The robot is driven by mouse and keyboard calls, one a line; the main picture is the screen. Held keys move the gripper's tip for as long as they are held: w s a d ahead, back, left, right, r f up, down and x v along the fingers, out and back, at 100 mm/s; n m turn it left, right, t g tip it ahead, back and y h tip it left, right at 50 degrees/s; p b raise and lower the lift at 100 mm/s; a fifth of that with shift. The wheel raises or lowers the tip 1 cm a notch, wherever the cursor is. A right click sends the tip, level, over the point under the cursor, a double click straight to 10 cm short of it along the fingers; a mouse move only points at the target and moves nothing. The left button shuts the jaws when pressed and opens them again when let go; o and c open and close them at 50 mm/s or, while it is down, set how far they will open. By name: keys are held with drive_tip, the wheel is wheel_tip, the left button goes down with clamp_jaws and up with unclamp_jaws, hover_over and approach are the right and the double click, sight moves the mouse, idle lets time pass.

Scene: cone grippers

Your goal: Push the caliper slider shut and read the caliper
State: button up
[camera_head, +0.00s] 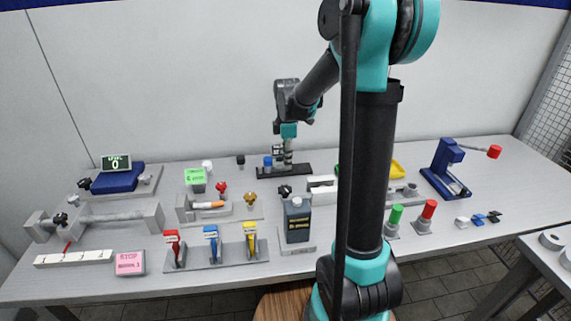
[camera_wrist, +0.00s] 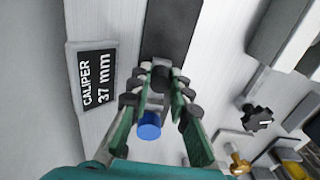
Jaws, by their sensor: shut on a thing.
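The caliper is a dark rail (camera_head: 297,170) at the back middle of the bench; the rail also shows in the wrist view (camera_wrist: 172,32). A display plate (camera_wrist: 93,77) beside it reads "CALIPER 37 mm". A blue knob (camera_head: 267,162) stands at the rail's left part and shows in the wrist view (camera_wrist: 149,126) between my green fingers. My gripper (camera_head: 284,160) points down over the rail. In the wrist view, my gripper (camera_wrist: 160,86) is shut on a small grey and dark part, apparently the caliper slider; the fingers partly hide it.
A grey fixture with a black star knob (camera_wrist: 258,118) and a brass knob (camera_wrist: 237,162) lie right of my gripper in the wrist view. A blue press (camera_head: 443,165) stands at the right. Levers (camera_head: 212,245) and a dark bottle (camera_head: 297,220) stand in front.

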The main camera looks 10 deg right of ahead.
drive_tip(key=shift+a, duration=0.4)
idle(1.1)
drive_tip(key=o, duration=1.2)
drive_tip(key=shift+o, duration=0.2)
drive_tip(key=shift+r, duration=4.5)
